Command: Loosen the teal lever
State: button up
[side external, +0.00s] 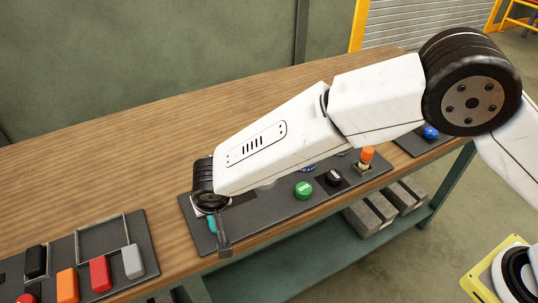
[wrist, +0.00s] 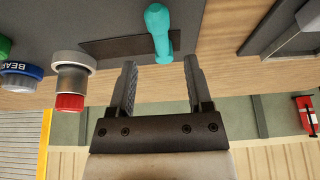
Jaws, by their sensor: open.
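The teal lever (wrist: 160,32) stands out from a dark panel in the wrist view, just beyond the fingertips and roughly between their lines. In the side view only a small part of the teal lever (side external: 212,224) shows beside my gripper, and the arm hides the rest. My gripper (wrist: 158,70) is open and empty, with its two fingers apart and the lever not between them. In the side view my gripper (side external: 224,246) is at the left end of the control panel (side external: 262,228), near its front edge.
A green knob (side external: 303,190), a black knob (side external: 333,178) and an orange-topped control (side external: 366,157) sit right of the lever. A tray with several coloured blocks (side external: 100,272) lies at the left. The back of the wooden bench (side external: 130,150) is clear.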

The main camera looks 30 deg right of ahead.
aim_at(211, 217)
jog(key=shift+x, duration=2.6)
jog(key=shift+w, duration=0.1)
grip_shut()
